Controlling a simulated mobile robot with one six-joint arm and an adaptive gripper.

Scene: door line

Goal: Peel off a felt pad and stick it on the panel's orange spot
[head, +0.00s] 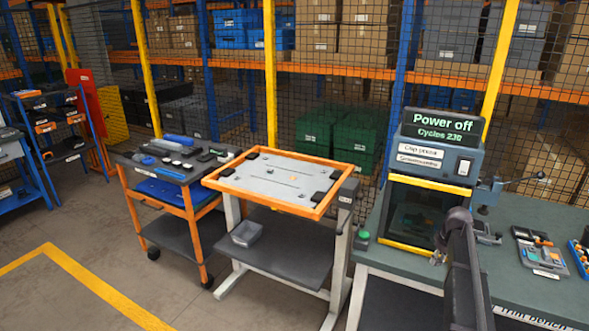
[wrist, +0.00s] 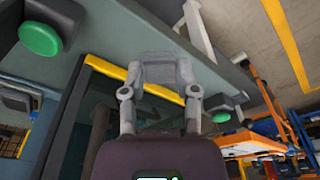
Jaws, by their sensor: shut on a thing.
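The grey panel (head: 262,180) lies in an orange frame on a stand in the head view. A small orange mark (head: 291,180) shows faintly on its right half. Small white and dark items (head: 178,163) lie on the trolley's top; I cannot tell whether felt pads are among them. My gripper (head: 437,257) is in front of the press, to the right of the panel and well apart from it.
The press (head: 437,150) reads "Power off" and has a yellow-edged front. Its green bench (head: 520,210) carries trays at right. The orange trolley (head: 190,205) stands left of the panel. A grey bin (head: 246,234) sits on the shelf below. Floor at front left is clear.

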